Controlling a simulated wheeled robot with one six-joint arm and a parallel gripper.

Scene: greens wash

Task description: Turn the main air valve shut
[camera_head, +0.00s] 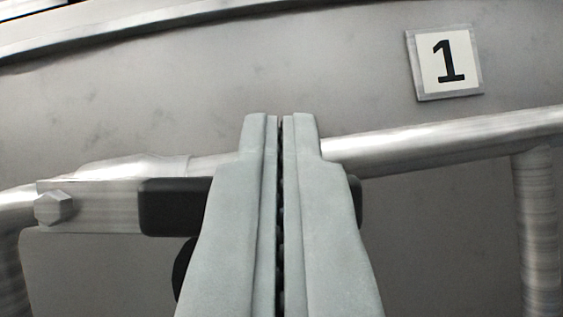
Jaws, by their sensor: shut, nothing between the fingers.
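My gripper (281,120) is shut with nothing between its fingers, which point up the picture in the middle of the view. A black bar-shaped part (172,206), perhaps a handle grip, lies crosswise behind the fingers. Its left end shows clearly and a small bit shows right of the fingers; the middle is hidden. It meets a flat metal plate (105,208) with a hex bolt (53,208) at the left. A dark rounded part shows just below the black bar, mostly hidden. I cannot tell whether the fingers touch the bar or whether this is the main air valve.
A metal pipe (440,140) runs across the view behind the fingers, with an upright pipe (538,230) below it at the right. A large grey metal wall (200,100) fills the back, with a curved rim at the top. A plate marked "1" (446,62) is at upper right.

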